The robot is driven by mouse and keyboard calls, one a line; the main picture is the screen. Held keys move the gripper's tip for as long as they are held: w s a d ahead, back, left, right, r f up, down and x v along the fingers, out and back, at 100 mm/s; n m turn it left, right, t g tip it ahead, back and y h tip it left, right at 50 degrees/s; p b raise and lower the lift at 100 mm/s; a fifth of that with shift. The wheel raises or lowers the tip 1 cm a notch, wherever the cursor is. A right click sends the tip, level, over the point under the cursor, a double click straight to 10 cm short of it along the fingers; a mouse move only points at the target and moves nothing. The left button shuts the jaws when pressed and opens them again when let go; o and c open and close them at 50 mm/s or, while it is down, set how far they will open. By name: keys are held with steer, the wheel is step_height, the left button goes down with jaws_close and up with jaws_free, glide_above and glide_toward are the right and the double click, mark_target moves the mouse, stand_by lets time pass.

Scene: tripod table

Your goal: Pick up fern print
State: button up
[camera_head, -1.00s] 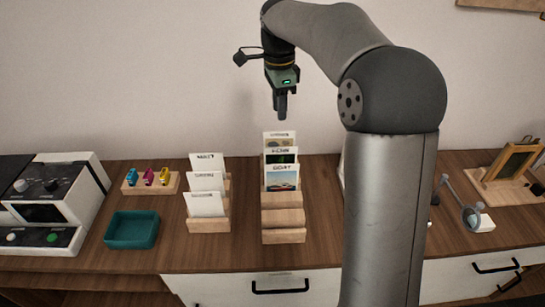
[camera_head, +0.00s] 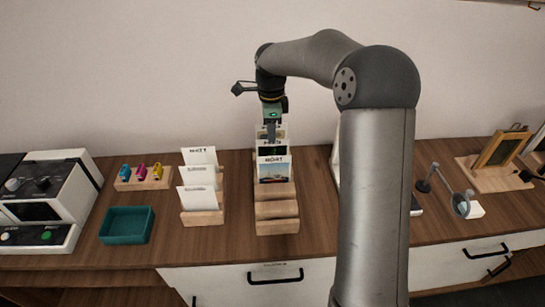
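Several picture cards stand upright, one behind another, in a stepped wooden rack (camera_head: 277,226) in the middle of the table. The front card (camera_head: 273,170) shows a pale and blue picture, and its label seems to read BOAT. Behind it is a dark card (camera_head: 266,148), mostly hidden, which may be the fern print; its label is too small to read surely. A paler card (camera_head: 282,131) stands at the back. My gripper (camera_head: 271,138) points down at the tops of the rear cards, partly covering them. Its finger gap and any contact are too small to tell.
A rack of white cards (camera_head: 202,218), a teal tray (camera_head: 127,225) and a block with small coloured items (camera_head: 144,184) stand to the left. A black-and-white machine (camera_head: 58,205) is at far left. A framed picture on a stand (camera_head: 502,150) is at right.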

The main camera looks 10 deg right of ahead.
steer(key=f, duration=0.3)
steer(key=f+p, duration=0.1)
steer(key=f, duration=0.1)
steer(key=shift+d, duration=0.25)
jaws_close()
steer(key=shift+r, duration=0.15)
